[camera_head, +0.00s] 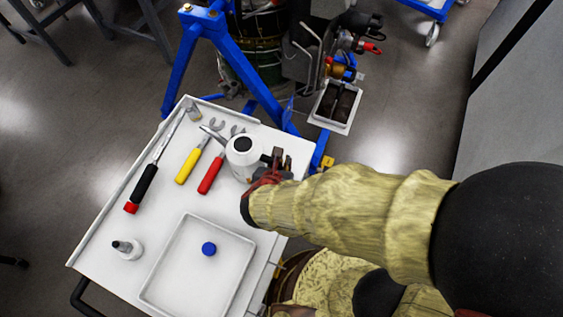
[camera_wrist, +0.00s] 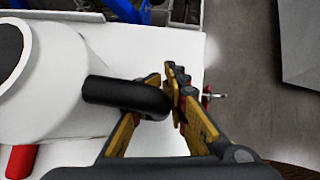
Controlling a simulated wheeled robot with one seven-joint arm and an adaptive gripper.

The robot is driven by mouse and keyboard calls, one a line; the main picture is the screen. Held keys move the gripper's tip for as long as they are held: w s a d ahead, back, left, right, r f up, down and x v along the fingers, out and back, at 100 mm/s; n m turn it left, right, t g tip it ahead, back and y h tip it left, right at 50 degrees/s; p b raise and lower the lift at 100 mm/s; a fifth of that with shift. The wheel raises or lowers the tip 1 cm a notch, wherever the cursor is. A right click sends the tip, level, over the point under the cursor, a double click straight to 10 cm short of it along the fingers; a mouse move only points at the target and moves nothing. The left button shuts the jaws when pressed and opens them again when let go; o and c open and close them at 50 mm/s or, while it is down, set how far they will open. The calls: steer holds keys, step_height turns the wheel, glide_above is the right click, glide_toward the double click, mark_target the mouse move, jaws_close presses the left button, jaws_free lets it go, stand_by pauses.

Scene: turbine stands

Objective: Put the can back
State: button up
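The white can (camera_head: 241,166) has a dark round opening in its top and stands out at the right side of the white cart top, next to my gripper (camera_head: 276,165). I cannot tell whether its base touches the cart. In the wrist view the can (camera_wrist: 55,85) fills the left side, and its black handle (camera_wrist: 115,93) reaches between the fingers of my gripper (camera_wrist: 166,78). The fingers are drawn in around the handle's end, which hides part of the left finger.
On the cart top (camera_head: 100,235) lie a black-handled tool (camera_head: 146,183), a yellow-handled tool (camera_head: 188,165) and a red-handled tool (camera_head: 211,174). A small bottle (camera_head: 128,248) stands at the front left. A shallow tray (camera_head: 178,296) holds a blue cap (camera_head: 209,249). A blue stand (camera_head: 182,65) rises behind.

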steer(key=o, duration=0.5)
steer(key=shift+o, duration=0.7)
steer(key=p+v, duration=0.5)
steer(key=v, duration=0.2)
stand_by(0.8)
